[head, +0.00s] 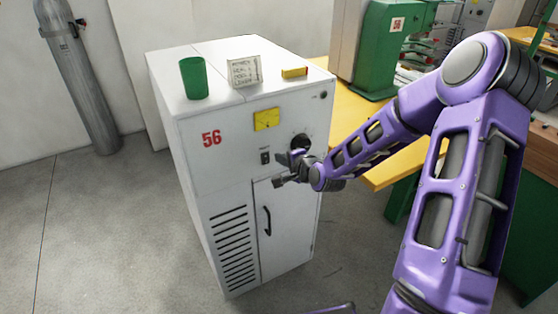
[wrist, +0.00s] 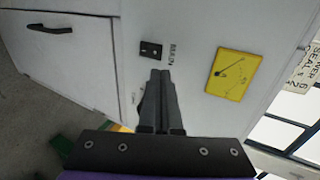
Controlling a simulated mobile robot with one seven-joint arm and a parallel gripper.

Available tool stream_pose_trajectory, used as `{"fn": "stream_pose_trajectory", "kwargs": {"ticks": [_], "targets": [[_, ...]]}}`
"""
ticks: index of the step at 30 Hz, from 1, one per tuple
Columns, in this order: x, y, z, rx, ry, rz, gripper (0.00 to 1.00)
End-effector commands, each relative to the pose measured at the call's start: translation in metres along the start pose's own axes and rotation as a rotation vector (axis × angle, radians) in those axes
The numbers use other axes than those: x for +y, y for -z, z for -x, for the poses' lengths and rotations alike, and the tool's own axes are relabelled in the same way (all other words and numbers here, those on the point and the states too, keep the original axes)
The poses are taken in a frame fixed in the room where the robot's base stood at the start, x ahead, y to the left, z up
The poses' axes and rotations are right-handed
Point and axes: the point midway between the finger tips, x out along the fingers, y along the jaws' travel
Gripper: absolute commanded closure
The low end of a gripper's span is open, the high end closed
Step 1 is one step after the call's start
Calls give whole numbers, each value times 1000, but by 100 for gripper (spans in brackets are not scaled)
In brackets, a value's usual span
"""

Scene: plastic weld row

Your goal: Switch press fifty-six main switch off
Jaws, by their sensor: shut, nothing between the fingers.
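The white cabinet (head: 225,175) carries a red number 56 on its front. Its main switch (head: 265,156) is a small dark plate below the yellow meter (head: 266,119). In the wrist view the main switch (wrist: 150,50) sits beside the lettering MAIN; its on or off position is too small to tell. My gripper (head: 280,170) is at the cabinet front, just right of and below the switch. In the wrist view my gripper (wrist: 160,74) is shut and empty, its tips close to the switch plate; contact cannot be told.
A dark round fitting (head: 301,142) is beside my wrist, and a black door handle (head: 267,221) is below. A green cup (head: 193,78), lettered white block (head: 244,71) and yellow box (head: 294,72) stand on top. A yellow bench (head: 360,113) with a green press (head: 374,50) is right.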

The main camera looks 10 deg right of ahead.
Motion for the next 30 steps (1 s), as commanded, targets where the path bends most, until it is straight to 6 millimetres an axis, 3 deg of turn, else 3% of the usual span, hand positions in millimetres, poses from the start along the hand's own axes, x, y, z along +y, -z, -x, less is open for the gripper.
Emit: {"fn": "stream_pose_trajectory", "kwargs": {"ticks": [6,12,30], "targets": [[-12,1,47,3,0,1,100],[-17,0,66,1,0,0,100],[-17,-1,69,-3,-3,7,100]]}}
